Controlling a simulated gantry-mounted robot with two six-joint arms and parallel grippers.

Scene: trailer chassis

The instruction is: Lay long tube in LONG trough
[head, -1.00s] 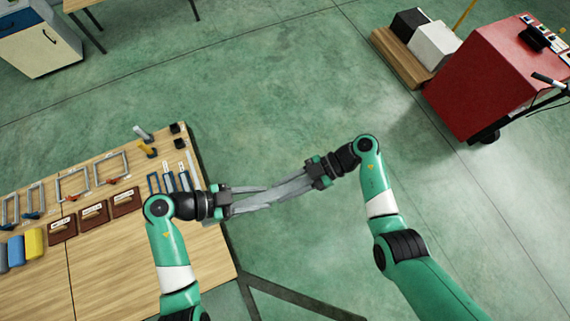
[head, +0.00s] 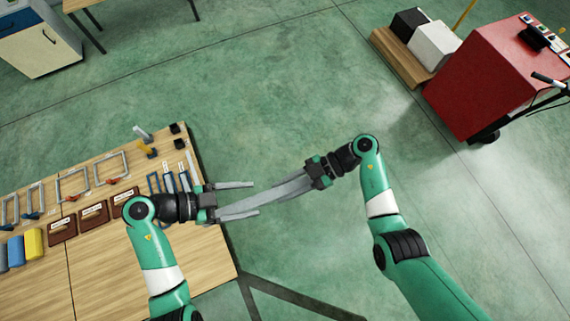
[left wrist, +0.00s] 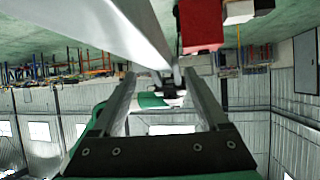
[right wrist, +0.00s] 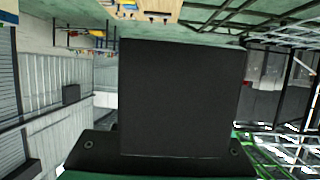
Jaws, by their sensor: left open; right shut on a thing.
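The long grey tube (head: 285,192) is held in the air over the green floor, right of the wooden table. My right gripper (head: 313,174) is shut on its right end. My left gripper (head: 254,199) is open near the tube's left end; one finger is apart from the tube, and the other overlaps it in the head view. In the left wrist view a grey bar, apparently the tube (left wrist: 115,28), passes above the two spread fingers. A dark block (right wrist: 182,95) fills the middle of the right wrist view and hides the grip. I cannot identify the LONG trough.
The wooden table (head: 110,265) holds brown labelled boxes (head: 93,217), metal frames (head: 72,185), blue-edged pieces and small blocks; labels are too small to read. A red cart (head: 480,85) stands at upper right beside a wooden pallet (head: 400,58). The floor between is clear.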

